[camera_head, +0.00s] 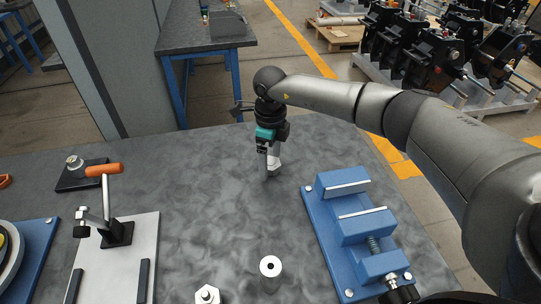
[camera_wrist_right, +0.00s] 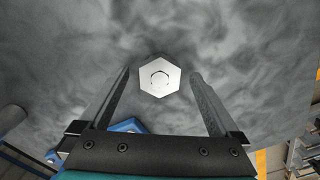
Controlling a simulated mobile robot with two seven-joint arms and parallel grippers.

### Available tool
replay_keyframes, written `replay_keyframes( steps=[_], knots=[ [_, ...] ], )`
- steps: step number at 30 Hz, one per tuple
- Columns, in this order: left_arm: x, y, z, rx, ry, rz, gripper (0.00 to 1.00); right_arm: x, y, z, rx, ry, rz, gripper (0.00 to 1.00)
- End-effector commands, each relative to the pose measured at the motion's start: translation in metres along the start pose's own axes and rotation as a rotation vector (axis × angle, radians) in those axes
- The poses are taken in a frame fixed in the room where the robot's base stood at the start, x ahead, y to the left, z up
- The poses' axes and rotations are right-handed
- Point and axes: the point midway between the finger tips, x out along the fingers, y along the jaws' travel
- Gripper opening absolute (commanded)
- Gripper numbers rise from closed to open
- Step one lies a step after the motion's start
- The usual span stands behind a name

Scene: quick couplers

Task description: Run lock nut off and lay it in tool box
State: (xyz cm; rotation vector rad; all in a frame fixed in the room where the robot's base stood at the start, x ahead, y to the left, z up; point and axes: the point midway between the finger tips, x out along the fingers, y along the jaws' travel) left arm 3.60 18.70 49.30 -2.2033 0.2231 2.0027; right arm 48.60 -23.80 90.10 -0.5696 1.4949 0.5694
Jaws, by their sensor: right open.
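A silver hex nut (camera_wrist_right: 159,76) shows from above in the wrist view, with a round end in its middle. It lies between and just beyond the fingers of my right gripper (camera_head: 268,170). The fingers are apart, with a gap to the nut on both sides. In the head view a pale metal part (camera_head: 275,160) stands on the table at the fingers, partly hidden by them. I cannot tell whether the fingers touch it there. A grey open box (camera_head: 228,24) on the back bench may be the tool box. My left gripper is out of view.
A blue vise (camera_head: 352,232) stands right of the gripper. A toggle clamp with an orange handle (camera_head: 104,170) is at left. A metal cylinder (camera_head: 270,268) and another hex piece (camera_head: 207,294) stand at the front. The middle of the table (camera_head: 205,190) is clear.

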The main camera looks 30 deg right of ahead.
Motion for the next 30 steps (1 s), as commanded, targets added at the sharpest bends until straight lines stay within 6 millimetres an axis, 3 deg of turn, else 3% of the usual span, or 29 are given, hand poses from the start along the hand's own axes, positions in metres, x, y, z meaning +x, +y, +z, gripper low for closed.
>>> replay_keyframes(
  steps=[2,26,27,30],
  knots=[
    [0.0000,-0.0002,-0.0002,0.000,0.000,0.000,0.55,-0.0001,0.0002,0.0001,0.000,0.000,0.000,0.97],
    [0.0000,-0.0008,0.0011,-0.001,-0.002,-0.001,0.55,-0.0005,0.0001,0.0002,0.000,0.000,0.000,0.07],
    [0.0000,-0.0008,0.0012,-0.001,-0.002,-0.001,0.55,-0.0005,0.0001,0.0002,0.000,0.000,0.000,0.60],
    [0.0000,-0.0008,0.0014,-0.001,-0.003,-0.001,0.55,-0.0005,0.0001,0.0002,0.000,0.000,0.000,0.49]
  ],
)
